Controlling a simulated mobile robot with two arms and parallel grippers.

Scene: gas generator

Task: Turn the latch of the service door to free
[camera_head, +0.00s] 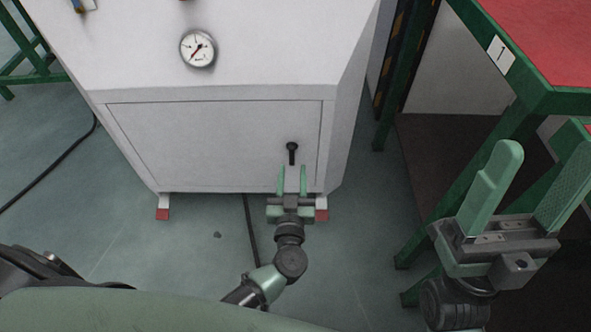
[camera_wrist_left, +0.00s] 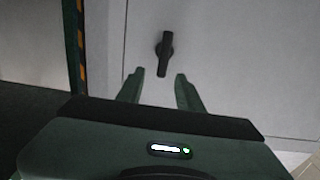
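The service door (camera_head: 210,145) is a pale grey panel low on the front of the white cabinet, and it sits flush. Its latch (camera_head: 292,152) is a small black handle near the door's right edge, hanging about vertically. In the left wrist view the latch (camera_wrist_left: 164,55) stands just beyond the fingertips, slightly tilted. My left gripper (camera_head: 292,172) is open and empty just below the latch in the head view. Its two fingers (camera_wrist_left: 159,82) are apart, with the latch's lower end near the gap between them. My right gripper (camera_head: 541,165) is open and empty at the right.
A round gauge (camera_head: 198,48) is on the cabinet (camera_head: 265,70) above the door. A green-framed table (camera_head: 545,98) with a red top and a "1" label stands at the right, close to my right gripper. A black cable (camera_head: 55,165) lies on the floor at left.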

